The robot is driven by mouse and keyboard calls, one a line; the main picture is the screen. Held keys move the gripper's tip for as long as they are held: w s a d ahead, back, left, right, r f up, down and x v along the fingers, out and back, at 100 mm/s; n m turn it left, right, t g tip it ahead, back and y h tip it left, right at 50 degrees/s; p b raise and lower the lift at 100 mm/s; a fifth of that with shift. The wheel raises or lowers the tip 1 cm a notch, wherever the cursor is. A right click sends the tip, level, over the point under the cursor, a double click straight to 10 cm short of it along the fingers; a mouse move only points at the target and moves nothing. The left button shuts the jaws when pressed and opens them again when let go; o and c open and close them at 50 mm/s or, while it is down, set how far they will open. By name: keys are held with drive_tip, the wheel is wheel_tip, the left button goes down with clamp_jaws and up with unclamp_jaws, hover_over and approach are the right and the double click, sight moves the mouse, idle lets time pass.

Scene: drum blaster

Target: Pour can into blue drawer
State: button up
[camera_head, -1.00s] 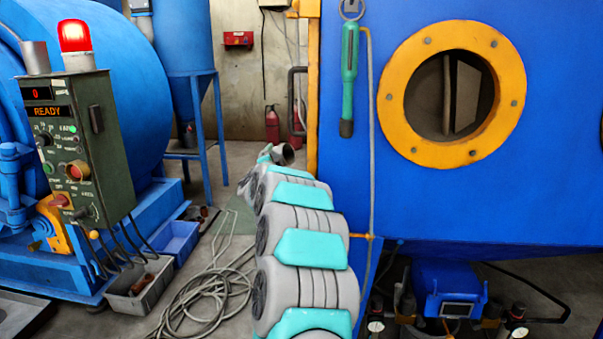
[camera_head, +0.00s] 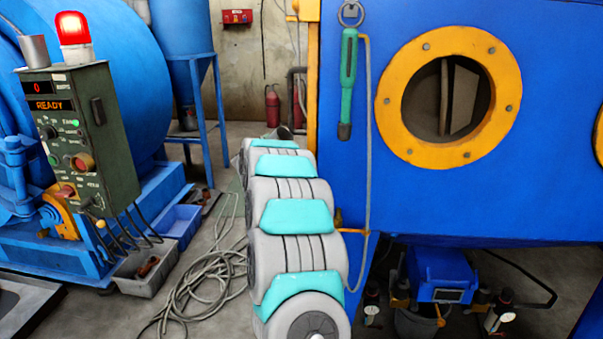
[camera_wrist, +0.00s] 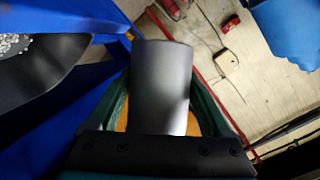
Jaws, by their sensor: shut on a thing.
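A grey metal can (camera_wrist: 162,78) sits between the green fingers of my gripper (camera_wrist: 164,100) in the wrist view. The gripper is shut on it. I see the can's side; its inside is hidden. In the head view my arm hides most of the gripper, and only a small dark shape (camera_head: 285,132) shows at the arm's far end. An open blue bin (camera_head: 180,222) stands on the floor at left. A blue box (camera_head: 440,268) sits under the blue cabinet at right. I cannot tell which is the drawer.
In the wrist view a dark container (camera_wrist: 45,70) with pale grains is at left, beside blue panels. In the head view, a control box (camera_head: 82,140), a grey tool bin (camera_head: 143,270) and a coiled cable (camera_head: 205,285) are at left. The blue cabinet (camera_head: 440,205) stands right of my arm.

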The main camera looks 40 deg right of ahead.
drive_tip(key=shift+w+f+n, duration=0.15)
drive_tip(key=shift+f+n, duration=0.3)
drive_tip(key=shift+n, duration=0.05)
drive_tip(key=shift+w+r+g, duration=0.15)
drive_tip(key=shift+r+g, duration=0.05)
drive_tip(key=shift+g, duration=0.2)
drive_tip(key=shift+w+a+n+g, duration=0.2)
drive_tip(key=shift+w+n+g, duration=0.15)
drive_tip(key=shift+n, duration=0.35)
drive_tip(key=shift+w+a+f+n+g, duration=0.15)
drive_tip(key=shift+w+f+n+g, duration=0.1)
drive_tip(key=shift+w+f+n, duration=0.2)
drive_tip(key=shift+w+r+n, duration=0.15)
drive_tip(key=shift+r+n, duration=0.15)
drive_tip(key=shift+n, duration=0.05)
drive_tip(key=shift+w+a+n+g, duration=0.1)
drive_tip(key=shift+w+n+g, duration=0.2)
drive_tip(key=shift+g, duration=0.2)
drive_tip(key=shift+w+a+f+n+g, duration=0.15)
drive_tip(key=shift+w+f+n+g, duration=0.2)
drive_tip(key=shift+n, duration=0.35)
